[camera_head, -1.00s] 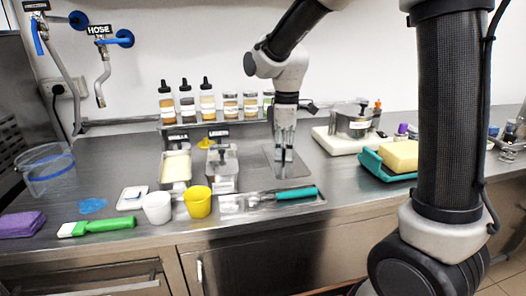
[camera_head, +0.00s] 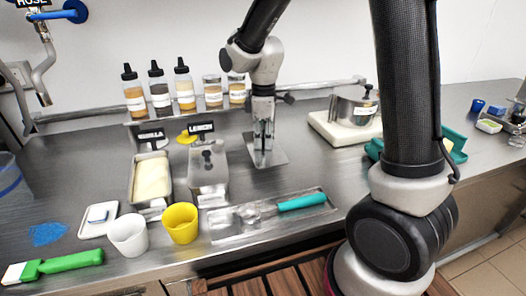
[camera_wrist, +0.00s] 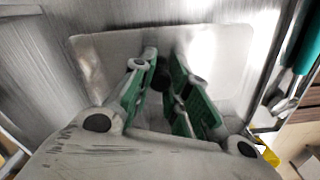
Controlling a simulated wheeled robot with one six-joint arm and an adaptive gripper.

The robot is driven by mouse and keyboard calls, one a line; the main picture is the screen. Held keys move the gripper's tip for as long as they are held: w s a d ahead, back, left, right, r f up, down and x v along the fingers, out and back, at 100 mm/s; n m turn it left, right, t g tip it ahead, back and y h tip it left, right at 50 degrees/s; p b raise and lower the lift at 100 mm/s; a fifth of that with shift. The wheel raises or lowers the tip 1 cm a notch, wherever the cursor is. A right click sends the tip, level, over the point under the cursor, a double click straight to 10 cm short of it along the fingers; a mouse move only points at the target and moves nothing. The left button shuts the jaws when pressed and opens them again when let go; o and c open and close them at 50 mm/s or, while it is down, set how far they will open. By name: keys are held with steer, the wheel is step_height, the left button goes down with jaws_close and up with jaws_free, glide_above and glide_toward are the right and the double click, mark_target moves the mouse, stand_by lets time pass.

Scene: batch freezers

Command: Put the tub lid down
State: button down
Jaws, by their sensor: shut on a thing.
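The tub lid (camera_head: 270,160) is a flat grey metal plate. It lies level at or just above the counter, right of the lemon tub (camera_head: 208,178); I cannot tell whether it touches. My gripper (camera_head: 264,142) points down over the lid's middle and is shut on its grip, which the fingers mostly hide. In the wrist view the lid (camera_wrist: 105,50) spreads beneath the green-padded fingers (camera_wrist: 168,82). The vanilla tub (camera_head: 151,180), with pale contents, stands left of the lemon tub.
A metal tray (camera_head: 228,232) with a teal-handled tool (camera_head: 301,202) lies in front. A yellow cup (camera_head: 181,224) and a white cup (camera_head: 128,236) stand front left. A pot (camera_head: 353,109) on a white board (camera_head: 325,128) is to the right. Bottles (camera_head: 158,90) line the back shelf.

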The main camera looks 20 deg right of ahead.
mark_target(264, 151)
steer(key=shift+f, duration=2.05)
steer(key=shift+f, duration=0.1)
steer(key=c, duration=1.4)
jaws_free()
steer(key=shift+o, duration=0.2)
